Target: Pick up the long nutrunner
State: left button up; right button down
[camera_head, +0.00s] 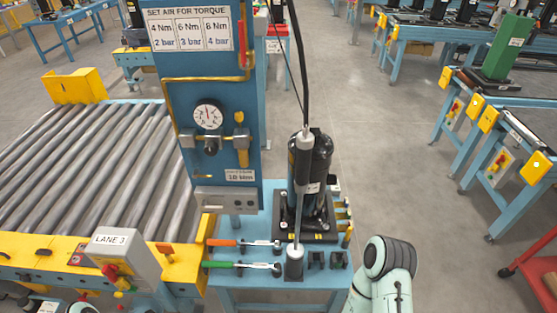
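The long nutrunner (304,152) stands upright, slightly tilted, on the blue bench right of the gauge column. It has a grey and black body with a black hose rising from its top. A white link of my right arm shows at the lower right, apart from the nutrunner. Neither gripper shows.
Two wrenches, orange-handled (245,243) and green-handled (243,265), lie left of the holder. Small black blocks (338,260) stand right of it. The blue gauge column (208,70) and roller conveyor (95,160) are left. Open floor (405,170) lies right.

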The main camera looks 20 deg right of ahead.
aim_at(305, 141)
jog(key=z, duration=0.8)
jog(key=l+u, duration=0.25)
jog(key=l, duration=0.3)
